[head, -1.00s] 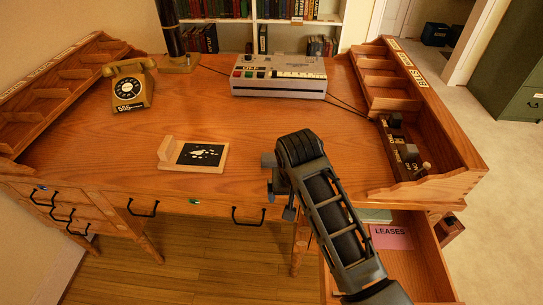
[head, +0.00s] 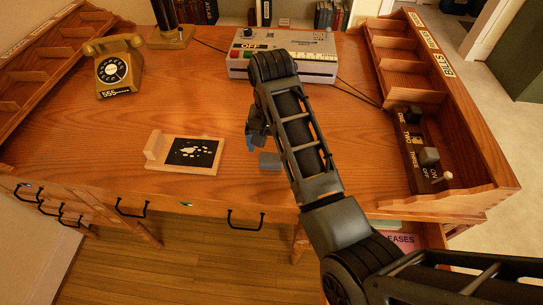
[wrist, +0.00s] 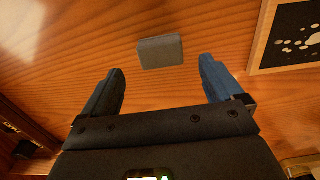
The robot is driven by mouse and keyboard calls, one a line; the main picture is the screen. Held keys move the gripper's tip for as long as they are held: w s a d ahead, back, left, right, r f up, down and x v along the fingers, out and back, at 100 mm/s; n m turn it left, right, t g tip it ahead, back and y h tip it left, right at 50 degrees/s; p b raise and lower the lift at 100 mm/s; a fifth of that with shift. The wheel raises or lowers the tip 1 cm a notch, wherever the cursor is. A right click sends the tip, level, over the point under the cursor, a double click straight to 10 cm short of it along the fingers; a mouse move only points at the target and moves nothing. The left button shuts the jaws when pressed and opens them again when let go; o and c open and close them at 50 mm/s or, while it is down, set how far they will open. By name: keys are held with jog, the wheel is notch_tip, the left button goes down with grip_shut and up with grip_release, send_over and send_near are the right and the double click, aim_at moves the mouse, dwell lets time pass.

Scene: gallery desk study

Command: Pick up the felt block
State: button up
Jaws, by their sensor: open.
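The felt block (head: 270,160) is a small grey block lying on the wooden desk near its front edge, right of the black picture board. In the wrist view the grey block (wrist: 160,52) lies just beyond the fingertips, centred in the gap between them. My gripper (head: 254,142) is over the desk, beside and a little behind the block in the head view. In the wrist view my gripper (wrist: 161,70) is open, with its two fingers apart and nothing between them. The arm hides part of the gripper in the head view.
A wooden board with a black spotted panel (head: 191,152) lies left of the block. A dial telephone (head: 117,66) and a grey machine (head: 240,64) stand farther back. A switch box (head: 424,150) and pigeonholes (head: 396,65) line the right side. Bare desk surrounds the block.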

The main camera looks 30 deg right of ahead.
aim_at(271, 158)
notch_tip(271, 158, down, 6)
jog(key=shift+s+a+r+p, duration=0.1)
jog(key=shift+r+p, duration=0.05)
jog(key=shift+p, duration=0.2)
jog(key=shift+c, duration=0.3)
jog(key=c, duration=1)
jog(key=shift+r, duration=0.15)
jog(key=shift+r, duration=0.6)
notch_tip(271, 158, up, 3)
jog(key=shift+f, duration=0.15)
jog(key=d+r, duration=0.2)
jog(key=d, duration=0.2)
jog(key=d+r, duration=0.2)
jog(key=d, duration=0.1)
jog(key=d+r, duration=0.3)
jog(key=d, duration=0.1)
jog(key=shift+w+d+p, duration=0.2)
jog(key=shift+d+p, duration=0.15)
jog(key=shift+p, duration=0.05)
